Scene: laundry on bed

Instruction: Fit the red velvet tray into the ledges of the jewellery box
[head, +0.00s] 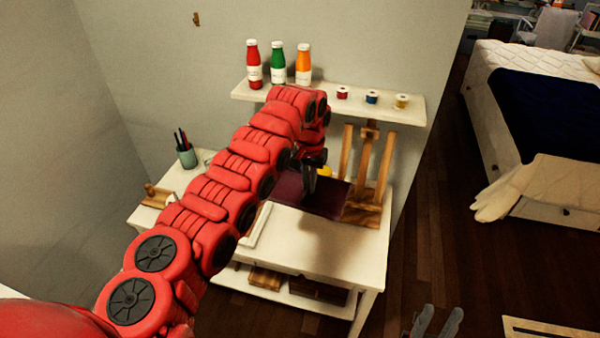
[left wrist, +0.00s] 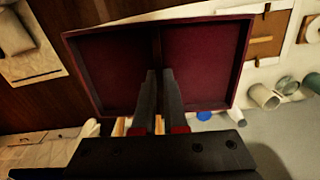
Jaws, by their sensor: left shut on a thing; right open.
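The red velvet tray (left wrist: 205,60) has a raised rim and a divider across its middle, and it fills much of the left wrist view. In the head view the tray (head: 330,196) shows dark red over the white desk, partly behind my left arm. My left gripper (head: 310,190) is shut on the tray's divider, and its fingers (left wrist: 157,78) also show in the left wrist view. My right gripper (head: 436,320) is open and empty at the bottom edge of the head view. I cannot clearly make out the jewellery box.
A wooden easel (head: 370,175) stands at the desk's right rear. A wall shelf (head: 385,104) above holds bottles and spools. A pen cup (head: 187,157) stands at the left rear. Wooden items (head: 318,290) lie on the lower shelf. The desk's front right (head: 345,250) is bare.

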